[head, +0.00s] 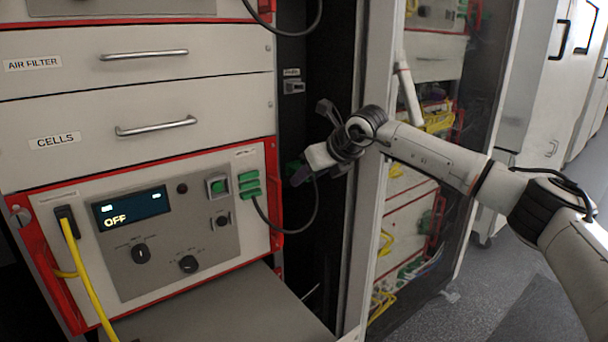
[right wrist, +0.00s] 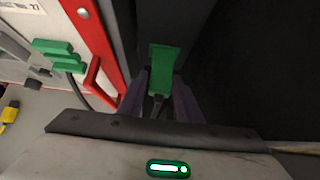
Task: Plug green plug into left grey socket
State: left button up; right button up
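The green plug (head: 293,167) is at the tip of my right gripper (head: 301,176), in front of the dark column right of the cycler. In the right wrist view the plug (right wrist: 164,68) sits between the purple fingertips (right wrist: 160,92), which look closed on its lower part. Its black cable runs back between the fingers. Whether the plug touches the dark surface behind it cannot be told. A grey socket piece (head: 293,88) is on the dark column, higher than the gripper, under a small label; left and right openings are too small to tell apart. My left gripper is not in view.
Stacked green connectors (head: 249,186) are on the cycler's front, with a black cable looping toward my right gripper. A red frame edge (head: 272,190) and a light cabinet post (head: 375,215) flank the dark column. A yellow cable (head: 80,270) hangs at left.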

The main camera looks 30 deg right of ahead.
jog(key=c, duration=0.4)
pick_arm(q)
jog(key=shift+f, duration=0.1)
pick_arm(e)
jog(key=shift+s, duration=0.1)
